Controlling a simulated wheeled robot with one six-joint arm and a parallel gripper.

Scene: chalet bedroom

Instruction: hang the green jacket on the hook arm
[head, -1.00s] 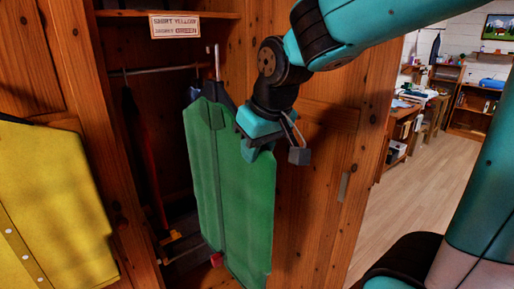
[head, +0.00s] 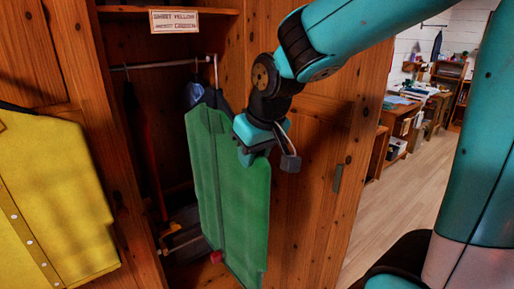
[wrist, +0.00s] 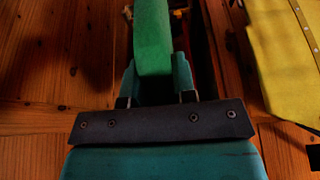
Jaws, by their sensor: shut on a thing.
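The green jacket (head: 230,190) hangs upright in front of the open wardrobe in the head view, with a dark hanger top at its collar. My gripper (head: 248,156) is shut on the jacket's upper right shoulder. In the wrist view the green cloth (wrist: 153,40) runs between the fingers of my gripper (wrist: 154,80). A thin pale hook (head: 215,72) rises above the jacket's collar near the right end of the rail (head: 160,65). I cannot tell whether hook and rail touch, or which part is the hook arm.
A yellow shirt (head: 50,200) hangs at the left, and also shows in the wrist view (wrist: 285,60). A label (head: 174,21) on the wardrobe shelf names a yellow shirt and a green jacket. Dark garments hang inside. A wooden door panel (head: 325,170) stands right of the jacket.

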